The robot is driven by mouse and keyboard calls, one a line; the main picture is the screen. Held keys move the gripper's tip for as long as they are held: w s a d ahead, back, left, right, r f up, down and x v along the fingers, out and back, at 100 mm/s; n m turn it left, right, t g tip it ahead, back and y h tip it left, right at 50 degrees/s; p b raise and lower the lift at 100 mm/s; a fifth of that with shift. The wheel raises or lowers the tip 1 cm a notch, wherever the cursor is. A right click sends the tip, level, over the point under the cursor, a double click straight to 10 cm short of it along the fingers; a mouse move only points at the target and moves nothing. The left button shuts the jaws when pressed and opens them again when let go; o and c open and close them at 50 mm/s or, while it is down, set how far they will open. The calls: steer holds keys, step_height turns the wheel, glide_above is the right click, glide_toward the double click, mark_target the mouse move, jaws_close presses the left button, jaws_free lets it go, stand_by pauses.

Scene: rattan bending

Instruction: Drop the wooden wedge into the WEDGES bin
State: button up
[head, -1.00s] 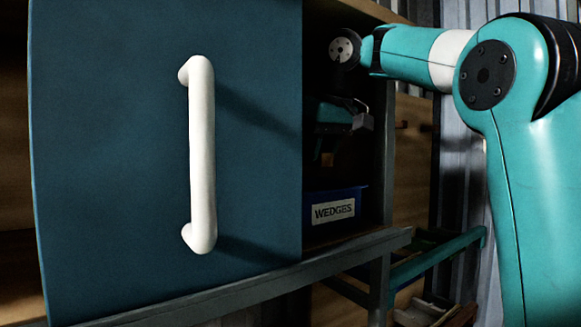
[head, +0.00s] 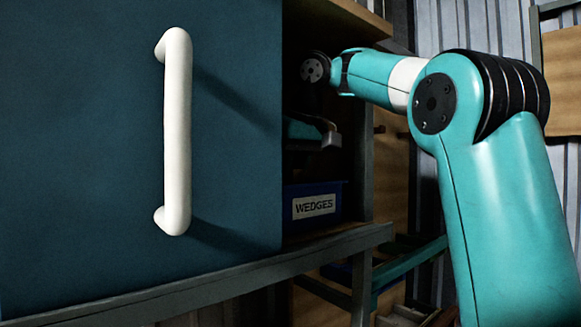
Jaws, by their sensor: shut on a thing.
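The blue WEDGES bin (head: 330,188) stands on the cabinet shelf, just right of the blue door's edge, with its white label facing me. Its left part is hidden by the door. My gripper (head: 314,134) is inside the dark cabinet opening, above the bin and apart from it. Only part of its body shows; its fingertips are lost in shadow and behind the door. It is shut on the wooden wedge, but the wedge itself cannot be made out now.
A large blue door (head: 90,150) with a white handle (head: 177,130) fills the left side, close to the camera. A grey shelf edge (head: 345,240) runs below the bin. A cabinet post (head: 363,150) stands right of the opening, close to my arm.

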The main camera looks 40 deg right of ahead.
steer(key=shift+f, duration=0.25)
steer(key=o, duration=0.9)
steer(key=shift+r+p, duration=0.4)
steer(key=shift+r, duration=0.15)
steer(key=p+v, duration=0.2)
steer(key=v, duration=0.1)
steer(key=shift+w+p, duration=0.2)
steer(key=shift+p, duration=0.2)
steer(key=s, duration=1.2)
steer(key=shift+s+d+p, duration=0.2)
steer(key=shift+p, duration=0.15)
steer(key=shift+f, duration=0.1)
